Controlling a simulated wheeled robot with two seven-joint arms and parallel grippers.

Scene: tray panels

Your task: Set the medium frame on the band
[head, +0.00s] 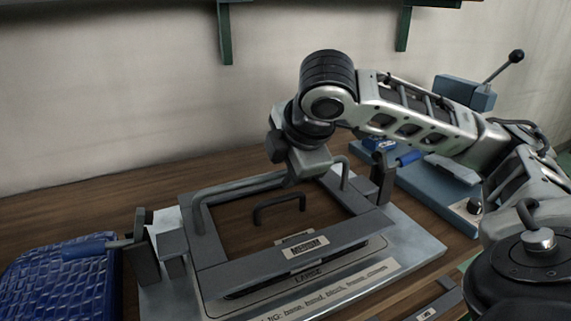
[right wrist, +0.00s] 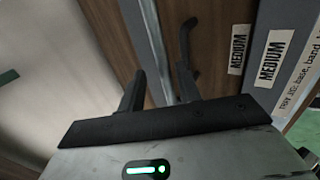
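The medium frame (head: 285,257) is a dark grey rectangle with a MEDIUM label on its front bar and a tall grey tube handle (head: 235,187) at its far side. My right gripper (head: 300,172) is over the middle of that handle, its dark fingers (right wrist: 158,88) close on both sides of the tube. The frame surrounds a brown wooden panel (head: 250,225) with a black handle and its own MEDIUM label. A dark strip, apparently the band (head: 300,279), shows under the front bar. I cannot tell whether frame and band touch. My left gripper is out of view.
A blue woven container (head: 55,275) is at far left; a blue lever device (head: 465,92) stands back right.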

